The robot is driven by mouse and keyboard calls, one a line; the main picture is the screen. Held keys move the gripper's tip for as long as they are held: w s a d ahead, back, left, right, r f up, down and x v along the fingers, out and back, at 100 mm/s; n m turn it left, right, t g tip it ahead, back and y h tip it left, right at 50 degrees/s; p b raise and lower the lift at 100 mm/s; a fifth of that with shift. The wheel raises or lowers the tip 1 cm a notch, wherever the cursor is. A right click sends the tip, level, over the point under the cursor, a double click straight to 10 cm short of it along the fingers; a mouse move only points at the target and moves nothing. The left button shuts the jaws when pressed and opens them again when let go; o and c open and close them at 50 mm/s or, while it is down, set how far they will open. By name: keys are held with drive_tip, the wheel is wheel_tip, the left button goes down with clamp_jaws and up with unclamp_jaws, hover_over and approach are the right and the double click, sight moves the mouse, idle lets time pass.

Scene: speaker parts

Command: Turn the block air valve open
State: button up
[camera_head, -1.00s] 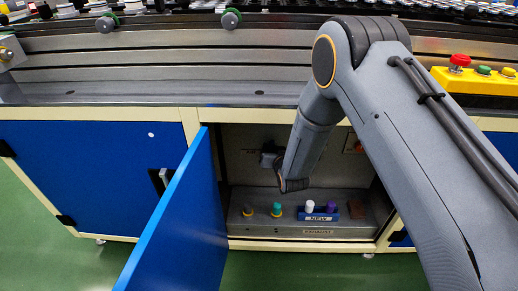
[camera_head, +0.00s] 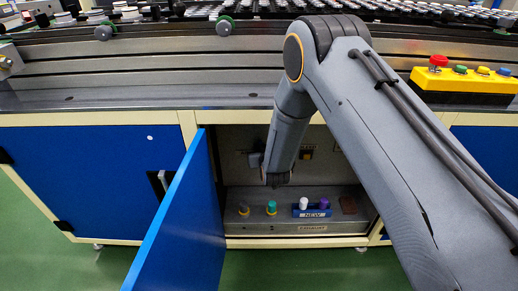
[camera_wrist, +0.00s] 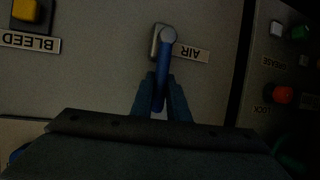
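The air valve (camera_wrist: 165,36) is on a grey panel next to an upside-down AIR label (camera_wrist: 190,54) in the wrist view. Its blue lever (camera_wrist: 161,70) points down the picture from a round pivot. My gripper (camera_wrist: 161,88) has one finger on each side of the lever, very close to it. I cannot tell whether the fingers press on it or stand slightly apart. In the head view my arm reaches into the open cabinet and hides part of the valve area; a dark piece (camera_head: 255,160) shows beside the arm.
A blue cabinet door (camera_head: 180,225) stands open left of my arm. Coloured caps and a NEW holder (camera_head: 312,213) sit on the cabinet's shelf. In the wrist view, a yellow BLEED knob (camera_wrist: 26,10) is at upper left and a red knob (camera_wrist: 283,94) at right.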

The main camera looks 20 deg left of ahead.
drive_tip(key=o, duration=0.4)
drive_tip(key=shift+o, duration=0.2)
drive_tip(key=v, duration=0.7)
drive_tip(key=shift+s+d+p, duration=0.15)
drive_tip(key=shift+s+p, duration=0.1)
drive_tip(key=shift+p, duration=0.2)
drive_tip(key=shift+r, duration=0.15)
